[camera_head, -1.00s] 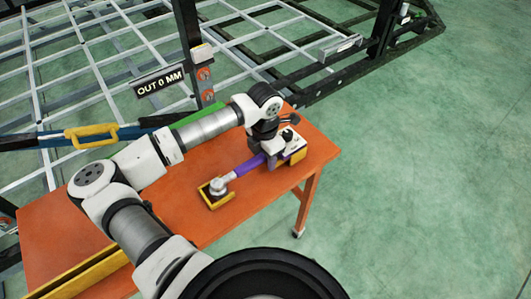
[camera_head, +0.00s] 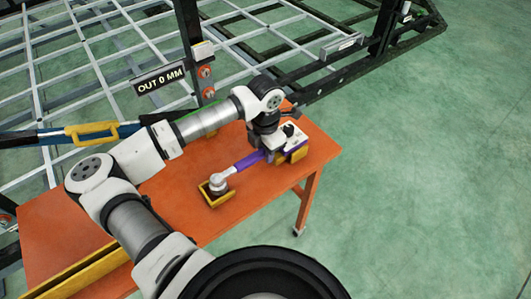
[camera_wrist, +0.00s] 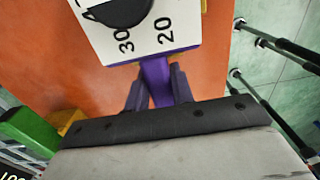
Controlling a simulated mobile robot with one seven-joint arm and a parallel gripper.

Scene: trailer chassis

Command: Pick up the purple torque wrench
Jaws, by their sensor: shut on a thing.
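The purple torque wrench (camera_head: 248,161) lies along the right part of the orange table. Its grey round head (camera_head: 218,184) is at a yellow cradle (camera_head: 213,198), and its other end is by a white box with a dark knob (camera_head: 292,140). My gripper (camera_head: 266,152) is over the wrench near the box. In the wrist view my gripper (camera_wrist: 158,92) is shut on the purple handle (camera_wrist: 155,74), with a finger on each side.
The orange table (camera_head: 100,210) has free room at its left and middle. A yellow-handled blue bar (camera_head: 90,133) lies at its back left. A trailer frame (camera_head: 90,60) with an "OUT 0 MM" sign (camera_head: 160,78) stands behind. Green floor is open at right.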

